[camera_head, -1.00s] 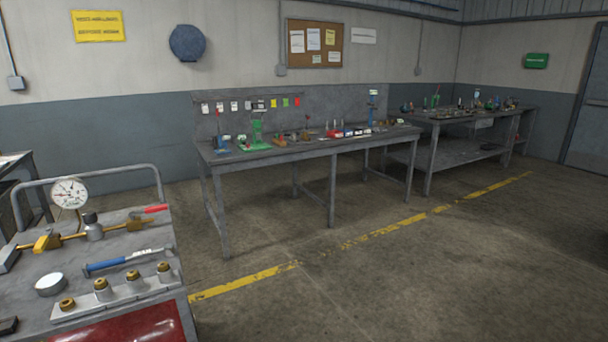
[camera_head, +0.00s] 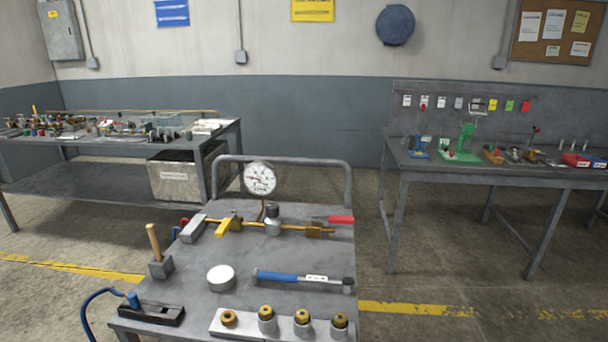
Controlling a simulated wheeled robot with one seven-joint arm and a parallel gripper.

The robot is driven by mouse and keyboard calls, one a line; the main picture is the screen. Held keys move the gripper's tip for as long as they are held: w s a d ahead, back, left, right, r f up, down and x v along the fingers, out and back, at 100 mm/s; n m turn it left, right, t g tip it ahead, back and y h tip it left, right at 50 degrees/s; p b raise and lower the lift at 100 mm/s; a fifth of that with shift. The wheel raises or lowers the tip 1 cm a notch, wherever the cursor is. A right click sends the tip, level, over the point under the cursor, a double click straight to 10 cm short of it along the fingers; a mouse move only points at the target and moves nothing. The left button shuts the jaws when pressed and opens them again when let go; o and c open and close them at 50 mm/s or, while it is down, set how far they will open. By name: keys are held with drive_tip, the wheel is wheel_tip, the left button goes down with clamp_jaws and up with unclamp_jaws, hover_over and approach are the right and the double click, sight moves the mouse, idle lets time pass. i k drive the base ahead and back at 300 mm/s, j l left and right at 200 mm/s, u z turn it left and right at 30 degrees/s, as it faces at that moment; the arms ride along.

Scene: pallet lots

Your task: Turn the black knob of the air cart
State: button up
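The air cart (camera_head: 200,285) stands in the lower middle of the head view, a grey-topped cart with a tube handle at its far side. A small black knob (camera_head: 272,209) sits on top of a grey regulator body (camera_head: 273,224) on the brass pipe line. A round white-faced gauge (camera_head: 260,178) stands just behind it to the left. A yellow lever (camera_head: 229,226) lies left of the knob and a red lever (camera_head: 341,220) right of it. The knob is unobstructed. My gripper is not in view.
The cart top also holds a blue-handled tool (camera_head: 290,278), a white round tin (camera_head: 221,277), a row of brass-topped fittings (camera_head: 267,318) and a wooden-handled tool (camera_head: 154,242). Benches stand behind left (camera_head: 90,182) and right (camera_head: 470,174). Bare floor lies between them.

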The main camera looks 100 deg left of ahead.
sight(272, 209)
drive_tip(key=u, duration=2.9)
drive_tip(key=k+j+u, duration=0.1)
drive_tip(key=j, duration=0.2)
drive_tip(key=k+j, duration=0.25)
drive_tip(key=k+j+u, duration=0.15)
drive_tip(key=j, duration=0.15)
drive_tip(key=k+j, duration=0.15)
drive_tip(key=j, duration=0.2)
drive_tip(key=i+l, duration=0.25)
drive_tip(key=l, duration=0.15)
drive_tip(key=i+l, duration=0.55)
drive_tip(key=l, duration=0.25)
drive_tip(key=i+l, duration=0.25)
drive_tip(key=l, duration=0.15)
drive_tip(key=j+u, duration=0.05)
